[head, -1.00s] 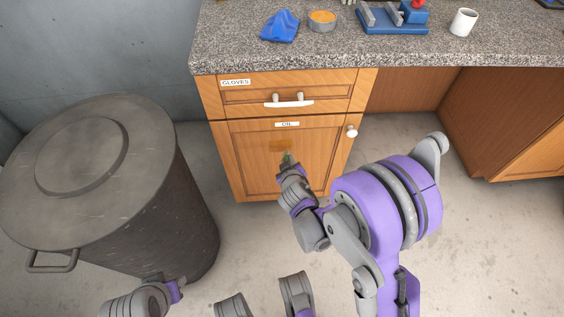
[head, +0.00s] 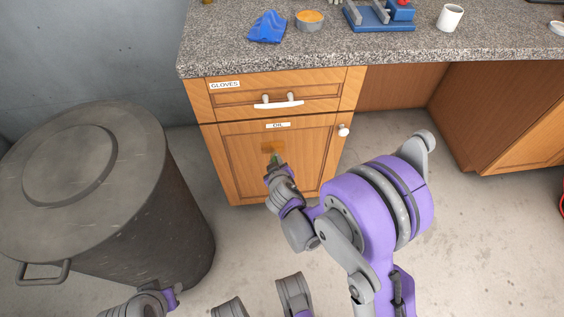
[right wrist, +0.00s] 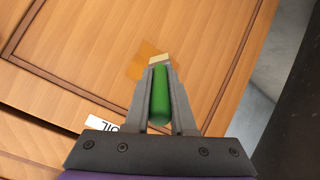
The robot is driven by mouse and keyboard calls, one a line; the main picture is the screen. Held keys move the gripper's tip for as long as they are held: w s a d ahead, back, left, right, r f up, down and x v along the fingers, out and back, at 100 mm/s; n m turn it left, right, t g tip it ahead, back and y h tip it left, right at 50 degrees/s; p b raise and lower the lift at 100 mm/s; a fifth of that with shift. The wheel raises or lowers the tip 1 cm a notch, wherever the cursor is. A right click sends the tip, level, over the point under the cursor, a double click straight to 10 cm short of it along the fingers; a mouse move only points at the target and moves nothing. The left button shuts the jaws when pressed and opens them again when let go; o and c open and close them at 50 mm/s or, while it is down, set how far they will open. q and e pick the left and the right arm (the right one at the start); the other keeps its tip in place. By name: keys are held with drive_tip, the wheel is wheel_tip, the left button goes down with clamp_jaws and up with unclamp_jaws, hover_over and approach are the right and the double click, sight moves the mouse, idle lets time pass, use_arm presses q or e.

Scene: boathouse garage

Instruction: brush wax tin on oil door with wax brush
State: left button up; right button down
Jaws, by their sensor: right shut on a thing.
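My right gripper (head: 276,170) is shut on the wax brush (right wrist: 160,95), gripping its green handle. The pale bristle end points at the wooden oil door (head: 235,165), which is closed and labelled OIL. The bristles overlap the edge of an orange-brown patch (head: 273,147) on the door panel; I cannot tell if they touch the wood. The patch also shows in the right wrist view (right wrist: 143,62). The wax tin (head: 310,21), round and grey with orange contents, stands open on the counter above. My left gripper's fingers are not in view.
A gloves drawer (head: 325,92) sits above the door. The granite counter (head: 230,45) also bears a blue cloth (head: 267,27), a blue tool (head: 380,18) and a white mug (head: 450,17). A large grey bin (head: 150,220) stands left.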

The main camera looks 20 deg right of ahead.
drive_tip(key=a, duration=0.2)
drive_tip(key=w+a, duration=0.1)
drive_tip(key=a, duration=0.1)
idle(0.3)
drive_tip(key=s+a, duration=0.1)
drive_tip(key=s, duration=0.4)
drive_tip(key=shift+s+a, duration=0.35)
drive_tip(key=shift+s, duration=0.05)
idle(0.3)
drive_tip(key=shift+s+a+b, duration=0.2)
drive_tip(key=shift+s+b, duration=0.1)
drive_tip(key=shift+s, duration=0.45)
drive_tip(key=shift+s+a+b, duration=0.2)
drive_tip(key=shift+s+b, duration=0.05)
drive_tip(key=shift+s, duration=0.45)
